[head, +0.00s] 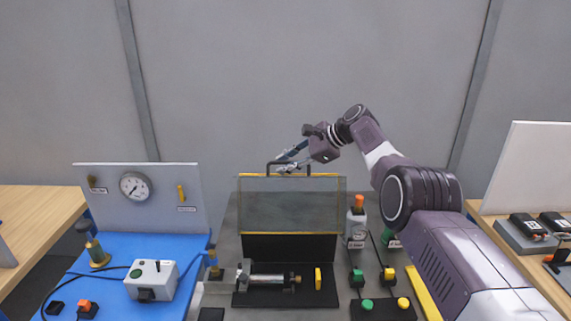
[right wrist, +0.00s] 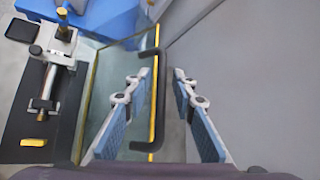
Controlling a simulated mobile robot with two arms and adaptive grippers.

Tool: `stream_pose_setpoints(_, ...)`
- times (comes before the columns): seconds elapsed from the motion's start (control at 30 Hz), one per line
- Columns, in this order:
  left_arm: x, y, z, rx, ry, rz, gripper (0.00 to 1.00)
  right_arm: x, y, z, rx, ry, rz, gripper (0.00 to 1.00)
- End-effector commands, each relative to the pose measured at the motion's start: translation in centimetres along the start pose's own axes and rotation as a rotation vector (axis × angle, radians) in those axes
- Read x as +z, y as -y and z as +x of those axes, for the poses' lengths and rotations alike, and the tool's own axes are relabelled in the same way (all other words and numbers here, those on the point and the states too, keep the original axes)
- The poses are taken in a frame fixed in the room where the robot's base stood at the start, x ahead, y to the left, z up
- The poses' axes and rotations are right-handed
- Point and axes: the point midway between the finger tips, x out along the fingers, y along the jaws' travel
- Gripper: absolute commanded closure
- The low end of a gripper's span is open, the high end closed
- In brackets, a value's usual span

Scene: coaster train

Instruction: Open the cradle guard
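The cradle guard (head: 290,205) is a clear panel with yellow edges, standing upright behind the cradle (head: 268,280) in the head view. Its black handle (head: 289,163) is at the top edge. In the right wrist view the guard's clear panel (right wrist: 112,70) lies left of the handle (right wrist: 161,95). My right gripper (head: 285,163) is at the handle. In the right wrist view its blue-padded fingers (right wrist: 161,76) are spread, one on each side of the handle bar, with gaps visible. My left gripper is out of view.
A blue bench (head: 110,275) with a gauge panel (head: 140,200) stands at left. Right of the cradle are an orange-capped bottle (head: 357,220) and green and yellow buttons (head: 388,275). A grey wall (head: 300,80) is behind the guard.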

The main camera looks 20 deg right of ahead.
Motion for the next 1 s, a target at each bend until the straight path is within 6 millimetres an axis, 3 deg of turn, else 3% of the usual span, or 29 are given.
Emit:
stream_pose_setpoints(0.33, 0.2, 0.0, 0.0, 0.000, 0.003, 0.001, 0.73, -0.1, 0.0, -0.2, 0.001, 0.000, 0.000, 0.75)
stream_pose_setpoints(0.57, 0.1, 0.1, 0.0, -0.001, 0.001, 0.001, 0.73, -0.1, 0.2, -1.4, -0.002, 0.003, 0.000, 0.75)
stream_pose_setpoints(0.8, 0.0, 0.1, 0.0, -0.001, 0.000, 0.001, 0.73, -0.1, -0.1, -3.0, -0.001, -0.002, -0.001, 0.75)
stream_pose_setpoints(1.0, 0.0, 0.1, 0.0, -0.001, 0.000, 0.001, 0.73, -0.1, 0.0, -6.3, -0.003, -0.002, -0.002, 0.75)
